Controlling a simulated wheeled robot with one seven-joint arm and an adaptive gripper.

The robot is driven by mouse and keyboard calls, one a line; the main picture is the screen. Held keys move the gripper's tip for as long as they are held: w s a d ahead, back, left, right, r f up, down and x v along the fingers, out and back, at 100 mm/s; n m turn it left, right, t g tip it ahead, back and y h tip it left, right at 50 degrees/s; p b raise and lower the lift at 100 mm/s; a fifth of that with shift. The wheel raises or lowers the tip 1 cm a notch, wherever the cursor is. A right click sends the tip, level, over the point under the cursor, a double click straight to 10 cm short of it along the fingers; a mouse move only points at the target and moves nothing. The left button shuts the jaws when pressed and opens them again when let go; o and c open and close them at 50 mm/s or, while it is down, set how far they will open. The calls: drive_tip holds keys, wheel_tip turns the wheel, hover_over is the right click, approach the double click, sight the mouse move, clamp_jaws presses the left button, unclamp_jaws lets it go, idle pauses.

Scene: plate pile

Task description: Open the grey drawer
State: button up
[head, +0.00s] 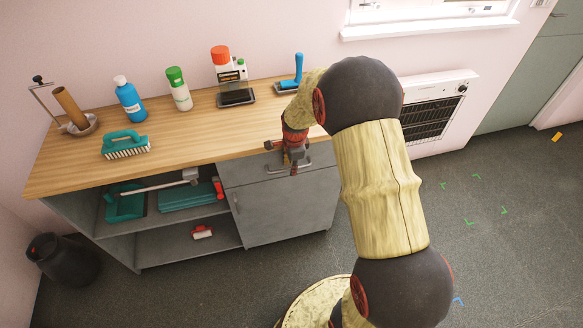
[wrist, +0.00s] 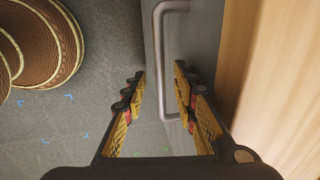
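The grey drawer (head: 238,174) sits under the wooden worktop at the right of the cabinet, and its front looks closed. Its metal bar handle (wrist: 159,60) runs between my gripper's fingers in the wrist view, with the drawer front (wrist: 206,40) beside it. My gripper (head: 291,163) is at the drawer front in the head view and partly hides the handle. In the wrist view my gripper (wrist: 160,80) is open, with one finger on each side of the bar. Gaps show between the bar and both fingers, so it is not gripped.
The worktop (head: 205,130) edge lies close to my gripper. A blue-handled tool (head: 297,70), bottles and a green brush (head: 125,144) stand on it. A cabinet door (head: 285,210) is below the drawer. The floor (head: 480,220) at the right is mostly clear.

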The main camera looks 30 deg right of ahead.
drive_tip(key=shift+f, duration=0.1)
drive_tip(key=shift+c, duration=1.2)
clamp_jaws()
